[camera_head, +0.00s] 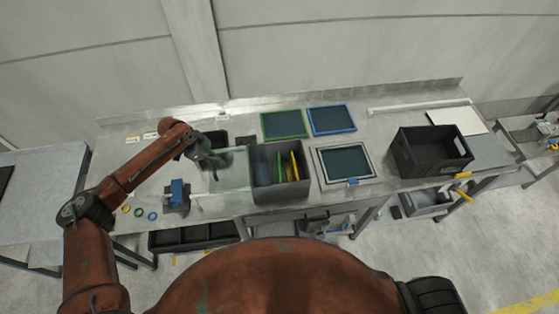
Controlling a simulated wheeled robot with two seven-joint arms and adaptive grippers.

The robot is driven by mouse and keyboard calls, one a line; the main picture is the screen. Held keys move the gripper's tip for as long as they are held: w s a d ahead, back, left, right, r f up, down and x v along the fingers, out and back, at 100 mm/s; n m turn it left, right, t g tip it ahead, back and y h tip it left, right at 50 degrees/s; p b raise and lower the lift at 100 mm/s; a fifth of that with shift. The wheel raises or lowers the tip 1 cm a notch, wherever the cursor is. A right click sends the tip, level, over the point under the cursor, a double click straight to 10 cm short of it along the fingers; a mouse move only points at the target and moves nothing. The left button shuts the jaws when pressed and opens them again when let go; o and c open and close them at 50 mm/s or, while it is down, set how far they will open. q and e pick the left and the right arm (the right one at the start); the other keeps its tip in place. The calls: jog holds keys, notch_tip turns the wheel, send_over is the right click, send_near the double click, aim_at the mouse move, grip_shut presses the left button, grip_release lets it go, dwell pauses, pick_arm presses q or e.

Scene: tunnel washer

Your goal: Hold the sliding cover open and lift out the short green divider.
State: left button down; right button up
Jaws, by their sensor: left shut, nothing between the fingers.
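The grey bin (282,192) stands near the middle of the bench with upright dividers in it. A thin green divider (279,166) shows between a blue one (262,168) and a yellow one (294,166). A pale, translucent panel (233,172), which looks like the sliding cover, lies to the left of the bin, and the bin's top is uncovered. My left gripper (212,160) is shut and empty at the panel's left, far part; I cannot tell whether it touches it. My right gripper is not in view.
Green-framed (285,124) and blue-framed (332,119) screens lie behind the bin. A grey-framed screen (343,163) lies to its right. A black crate (430,152) stands farther right. A blue device (177,194) and small rings (139,212) are at the left.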

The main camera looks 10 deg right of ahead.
pick_arm(q)
jog(key=shift+a, duration=0.75)
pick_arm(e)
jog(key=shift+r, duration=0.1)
pick_arm(q)
jog(key=a, duration=0.6)
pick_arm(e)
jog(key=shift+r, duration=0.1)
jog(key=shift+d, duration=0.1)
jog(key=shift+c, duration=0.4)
